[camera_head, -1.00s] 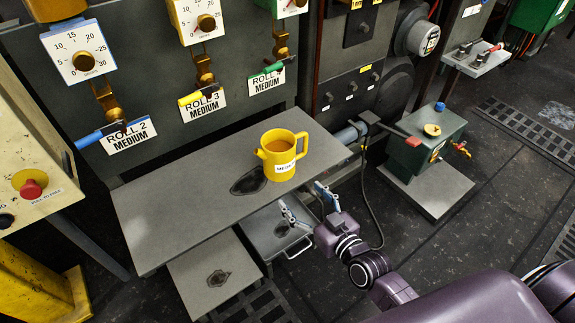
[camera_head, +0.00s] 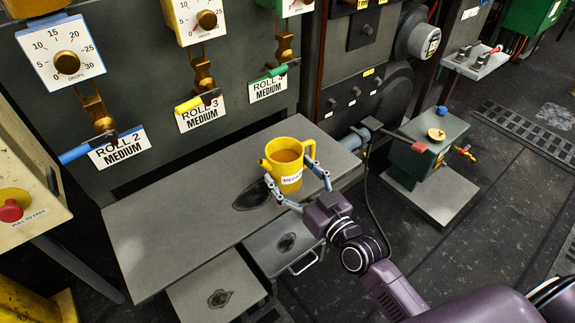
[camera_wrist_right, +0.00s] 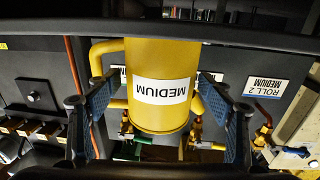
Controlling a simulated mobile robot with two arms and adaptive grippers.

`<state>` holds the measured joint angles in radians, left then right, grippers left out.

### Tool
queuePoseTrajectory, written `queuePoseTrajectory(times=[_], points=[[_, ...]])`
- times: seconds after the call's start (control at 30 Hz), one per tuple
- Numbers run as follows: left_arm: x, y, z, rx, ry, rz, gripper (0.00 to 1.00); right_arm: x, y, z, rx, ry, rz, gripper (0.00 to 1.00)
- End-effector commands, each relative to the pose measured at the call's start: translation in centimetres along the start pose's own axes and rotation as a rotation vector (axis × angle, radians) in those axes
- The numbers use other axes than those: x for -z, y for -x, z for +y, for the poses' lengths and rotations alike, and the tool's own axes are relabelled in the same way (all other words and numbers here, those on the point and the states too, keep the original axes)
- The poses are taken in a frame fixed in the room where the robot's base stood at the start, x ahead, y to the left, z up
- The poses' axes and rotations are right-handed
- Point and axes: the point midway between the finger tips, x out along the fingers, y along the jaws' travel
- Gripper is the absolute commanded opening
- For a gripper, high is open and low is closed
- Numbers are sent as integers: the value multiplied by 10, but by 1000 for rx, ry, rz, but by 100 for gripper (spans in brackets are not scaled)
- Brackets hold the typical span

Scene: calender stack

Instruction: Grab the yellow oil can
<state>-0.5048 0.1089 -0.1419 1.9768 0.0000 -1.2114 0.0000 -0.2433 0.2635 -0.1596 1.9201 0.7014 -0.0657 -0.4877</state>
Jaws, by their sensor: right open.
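The yellow oil can (camera_head: 285,160) stands upright on the grey shelf (camera_head: 170,225), filled with brown oil, with a white label on its front. Its spout points left and its handle is on the right. My right gripper (camera_head: 298,184) is open, with one finger on each side of the can. In the right wrist view the can (camera_wrist_right: 160,112) appears upside down between the two blue-padded fingers (camera_wrist_right: 160,115), its label reading MEDIUM. A gap shows between the can body and the pads there. My left gripper is not in view.
A dark oil stain (camera_head: 254,194) lies left of the can. Dial panels and roll levers (camera_head: 102,145) stand behind the shelf. A green pump box (camera_head: 423,145) is at the right. Lower trays (camera_head: 215,288) sit below the shelf front.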

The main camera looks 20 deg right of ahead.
Motion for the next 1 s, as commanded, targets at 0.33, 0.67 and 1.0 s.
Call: queuePoseTrajectory(times=[0.33, 0.67, 1.0], points=[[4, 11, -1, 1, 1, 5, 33, -1, -32, -1, 0, -1, 0, 74], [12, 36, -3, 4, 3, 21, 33, -4, -74, -3, 0, -2, 0, 74], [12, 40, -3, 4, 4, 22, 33, -4, -80, -3, 1, -1, -2, 73]])
